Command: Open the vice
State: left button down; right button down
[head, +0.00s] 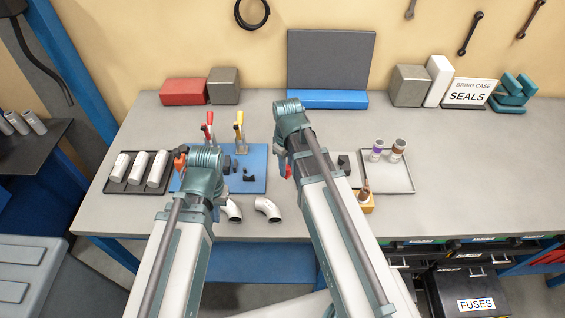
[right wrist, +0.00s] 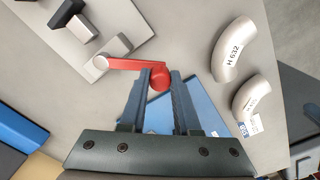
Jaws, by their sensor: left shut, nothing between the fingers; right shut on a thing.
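The vice is a light grey plate (right wrist: 128,28) with dark jaw blocks (right wrist: 82,27) and a red crank handle (right wrist: 128,65) ending in a round red knob. In the right wrist view my right gripper (right wrist: 160,76) is shut on the knob end of the handle. In the head view my right arm hides much of the vice; its dark jaw (head: 343,161) and a bit of red handle (head: 286,171) show beside my wrist. My left gripper (head: 203,160) is over the left part of the blue board, its fingers mostly hidden by my wrist, with nothing visibly held.
The blue board (head: 255,183) carries clamps with red and yellow handles. A black tray (head: 128,188) holds white cylinders. Two metal elbows (head: 267,209) lie near the front edge. A grey tray (head: 398,183) with two capped cylinders stands right of the vice.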

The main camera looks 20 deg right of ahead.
jog(key=shift+s+d+n, duration=0.6)
jog(key=shift+d+n, duration=0.2)
jog(key=shift+n, duration=0.55)
jog(key=shift+s+d+n, duration=0.6)
jog(key=shift+d+n, duration=0.2)
jog(key=shift+n, duration=0.6)
jog(key=shift+s+d+n, duration=0.6)
jog(key=shift+d+n, duration=0.2)
jog(key=shift+n, duration=0.55)
jog(key=c, duration=0.6)
grip_release()
jog(key=shift+d, duration=0.1)
jog(key=shift+r, duration=0.15)
notch_tip(320, 180, up, 14)
jog(key=p, duration=1.4)
jog(key=shift+f, duration=0.25)
